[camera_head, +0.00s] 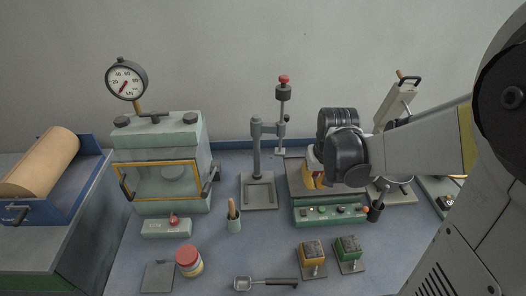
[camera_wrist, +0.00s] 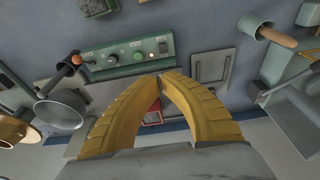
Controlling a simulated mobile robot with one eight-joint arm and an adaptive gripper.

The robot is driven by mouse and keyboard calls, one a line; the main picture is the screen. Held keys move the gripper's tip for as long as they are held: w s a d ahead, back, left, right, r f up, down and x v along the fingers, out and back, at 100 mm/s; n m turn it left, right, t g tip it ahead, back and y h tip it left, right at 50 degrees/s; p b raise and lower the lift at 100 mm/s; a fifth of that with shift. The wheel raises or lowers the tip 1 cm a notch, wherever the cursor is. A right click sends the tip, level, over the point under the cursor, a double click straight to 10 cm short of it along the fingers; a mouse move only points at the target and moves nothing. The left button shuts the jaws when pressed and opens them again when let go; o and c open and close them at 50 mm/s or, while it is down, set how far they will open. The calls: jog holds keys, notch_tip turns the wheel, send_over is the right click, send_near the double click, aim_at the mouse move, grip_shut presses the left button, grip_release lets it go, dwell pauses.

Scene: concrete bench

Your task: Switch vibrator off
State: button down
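The vibrator looks to be the green box under a flat grey plate, with a control panel (camera_head: 328,212) on its front. The fingertips appear apart from the buttons. A red-edged item (camera_wrist: 153,113) shows between the fingers.
A press with a gauge (camera_head: 125,79) stands left, and a stand with a red knob (camera_head: 284,80) behind.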

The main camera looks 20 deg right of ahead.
jog(key=shift+w+d+f, duration=0.15)
jog(key=shift+w+f, duration=0.05)
jog(key=shift+f, duration=0.35)
jog(key=b, duration=0.5)
send_near(307, 213)
jog(key=x, duration=0.5)
jog(key=shift+w+d+f, duration=0.1)
jog(key=shift+w+f, duration=0.05)
jog(key=shift+w, duration=0.3)
jog(key=shift+s+f+b, duration=0.2)
jog(key=shift+f+b, duration=0.3)
jog(key=shift+f, duration=0.25)
